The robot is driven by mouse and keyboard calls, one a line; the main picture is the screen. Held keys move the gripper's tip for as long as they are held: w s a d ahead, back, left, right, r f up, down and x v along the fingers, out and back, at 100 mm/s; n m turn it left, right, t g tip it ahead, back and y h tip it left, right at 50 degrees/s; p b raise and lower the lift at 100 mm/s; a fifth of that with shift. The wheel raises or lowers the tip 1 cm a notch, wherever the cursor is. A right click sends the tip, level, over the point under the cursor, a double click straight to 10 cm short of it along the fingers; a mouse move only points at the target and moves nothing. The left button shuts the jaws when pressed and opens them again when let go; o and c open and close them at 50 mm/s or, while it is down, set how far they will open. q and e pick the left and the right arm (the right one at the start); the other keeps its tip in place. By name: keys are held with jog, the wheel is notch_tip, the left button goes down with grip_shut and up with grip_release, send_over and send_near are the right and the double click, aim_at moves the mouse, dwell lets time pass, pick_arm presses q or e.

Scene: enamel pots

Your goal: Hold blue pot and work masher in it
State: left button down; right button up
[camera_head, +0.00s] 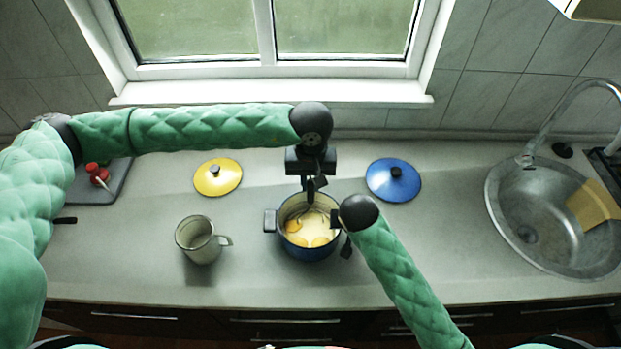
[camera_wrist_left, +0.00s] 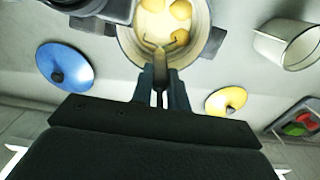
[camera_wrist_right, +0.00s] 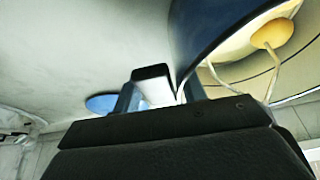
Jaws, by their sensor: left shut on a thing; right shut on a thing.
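The blue pot (camera_head: 303,253) stands on the counter with pale yellow pieces (camera_head: 318,241) inside. My left gripper (camera_head: 311,190) is above the pot's back rim, shut on the masher handle. In the left wrist view the masher (camera_wrist_left: 160,75) runs from between the fingers into the pot, its wire lower end among the pieces. My right gripper (camera_head: 341,222) is at the pot's right side, shut on its side handle (camera_wrist_right: 151,73); my arm partly hides this in the head view. The pot's left handle (camera_head: 270,220) is free.
A metal mug (camera_head: 197,240) stands left of the pot. A yellow lid (camera_head: 218,180) and a blue lid (camera_head: 385,185) lie behind it on either side. A grey board (camera_head: 112,178) with red items is far left, a sink (camera_head: 520,210) far right.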

pick_arm(q)
jog(key=shift+f, duration=0.45)
dwell(0.6)
jog(key=shift+r, duration=0.1)
jog(key=shift+r, duration=2.65)
jog(key=shift+a, duration=0.15)
jog(key=shift+s+a, duration=0.65)
jog(key=shift+a, duration=0.2)
jog(key=shift+f, duration=0.2)
